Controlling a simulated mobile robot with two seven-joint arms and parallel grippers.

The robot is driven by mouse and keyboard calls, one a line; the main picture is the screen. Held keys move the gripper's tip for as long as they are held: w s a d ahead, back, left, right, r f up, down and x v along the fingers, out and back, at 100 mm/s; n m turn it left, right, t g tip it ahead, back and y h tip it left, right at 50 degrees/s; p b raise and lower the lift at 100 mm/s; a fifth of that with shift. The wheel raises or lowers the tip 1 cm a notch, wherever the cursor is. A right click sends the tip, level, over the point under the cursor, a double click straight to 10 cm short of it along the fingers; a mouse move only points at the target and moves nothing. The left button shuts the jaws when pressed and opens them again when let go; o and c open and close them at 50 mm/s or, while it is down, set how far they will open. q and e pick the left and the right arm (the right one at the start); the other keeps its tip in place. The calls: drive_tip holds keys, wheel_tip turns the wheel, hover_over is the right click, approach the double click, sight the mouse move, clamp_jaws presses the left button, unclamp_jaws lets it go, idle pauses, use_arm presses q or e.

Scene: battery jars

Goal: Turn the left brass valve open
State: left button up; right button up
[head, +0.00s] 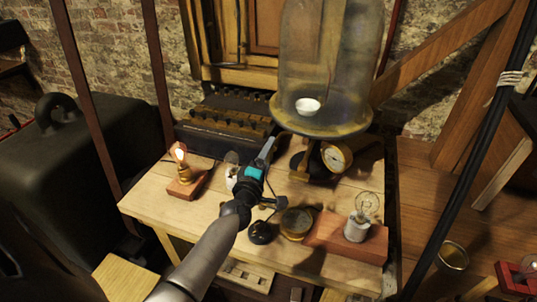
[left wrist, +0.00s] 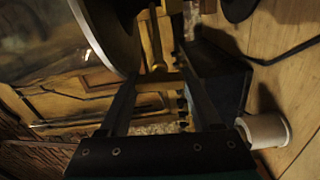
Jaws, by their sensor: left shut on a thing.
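My left gripper (head: 268,150) reaches across the bench, its fingers just under the left edge of the bell jar's round brass plate (head: 322,132). In the left wrist view the two fingers (left wrist: 158,78) flank a small brass piece (left wrist: 157,62), which looks like the left brass valve, and are shut on it. In the head view the gripper and the plate hide this valve, so its turn angle cannot be told. The glass bell jar (head: 330,60) stands on the plate with a small white dish (head: 307,106) inside. My right gripper is not in view.
A dial gauge (head: 336,157) sits below the plate. A lit bulb on a wooden block (head: 187,187) stands left, and a bulb in a white holder (head: 356,229) stands right. A round brass instrument (head: 296,222) is in front. A dark battery box (head: 225,125) lies behind.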

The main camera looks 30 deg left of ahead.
use_arm(q)
drive_tip(key=shift+n, duration=0.7)
drive_tip(key=o, duration=1.4)
drive_tip(key=shift+v, duration=7.6)
